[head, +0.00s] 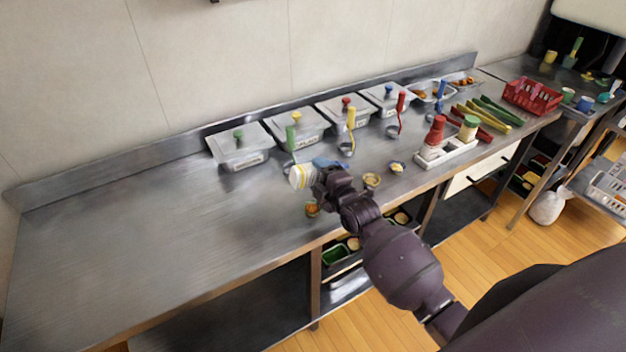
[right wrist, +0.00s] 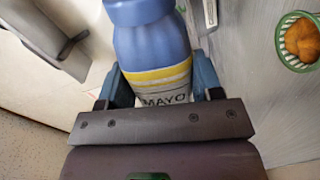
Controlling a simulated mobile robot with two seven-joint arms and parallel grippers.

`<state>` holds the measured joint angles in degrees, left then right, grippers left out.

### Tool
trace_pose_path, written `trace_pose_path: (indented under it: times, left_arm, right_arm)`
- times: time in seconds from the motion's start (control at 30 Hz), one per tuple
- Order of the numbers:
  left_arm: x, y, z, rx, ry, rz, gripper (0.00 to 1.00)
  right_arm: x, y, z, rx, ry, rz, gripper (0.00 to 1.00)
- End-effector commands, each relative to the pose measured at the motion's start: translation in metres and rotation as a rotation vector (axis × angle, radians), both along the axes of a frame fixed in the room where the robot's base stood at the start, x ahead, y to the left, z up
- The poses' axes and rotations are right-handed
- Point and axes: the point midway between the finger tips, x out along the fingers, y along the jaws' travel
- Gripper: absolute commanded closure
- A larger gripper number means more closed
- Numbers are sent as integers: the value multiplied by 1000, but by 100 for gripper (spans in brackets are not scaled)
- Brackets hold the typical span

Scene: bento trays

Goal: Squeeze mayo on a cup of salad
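My right gripper (head: 322,180) is shut on the mayo bottle (head: 301,176) and holds it tilted over the counter. In the right wrist view the mayo bottle (right wrist: 155,60) is blue with a yellow and white band and a MAYO label, between the two finger pads (right wrist: 160,88). Small cups stand near the gripper: one (head: 372,180) just right of it, another (head: 397,167) farther right. I cannot tell which holds salad. A small cup with orange-brown food (head: 312,210) sits below the bottle. My left gripper is not in view.
Several lidded containers (head: 240,148) line the back of the steel counter (head: 130,235), with coloured-handled utensils in front. The counter's left half is clear.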

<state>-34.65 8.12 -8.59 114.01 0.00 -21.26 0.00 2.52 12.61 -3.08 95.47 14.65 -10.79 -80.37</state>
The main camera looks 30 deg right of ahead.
Motion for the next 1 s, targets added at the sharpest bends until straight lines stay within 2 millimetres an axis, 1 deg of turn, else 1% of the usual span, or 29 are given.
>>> trace_pose_path:
  times: [0.2,0.33,0.43,0.6,0.77,1.0]
  left_arm:
    - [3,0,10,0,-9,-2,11]
    - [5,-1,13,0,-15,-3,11]
    - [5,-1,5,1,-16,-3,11]
    - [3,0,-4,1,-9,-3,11]
    - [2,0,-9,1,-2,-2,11]
    - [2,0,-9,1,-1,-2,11]
  right_arm:
    - [1,-11,2,268,19,0,45]
    - [2,-17,1,432,33,0,45]
    - [2,-16,-14,435,34,0,45]
    - [2,-17,-25,432,33,0,45]
    - [2,-16,-30,430,32,0,45]
    - [2,-16,-30,429,31,0,45]
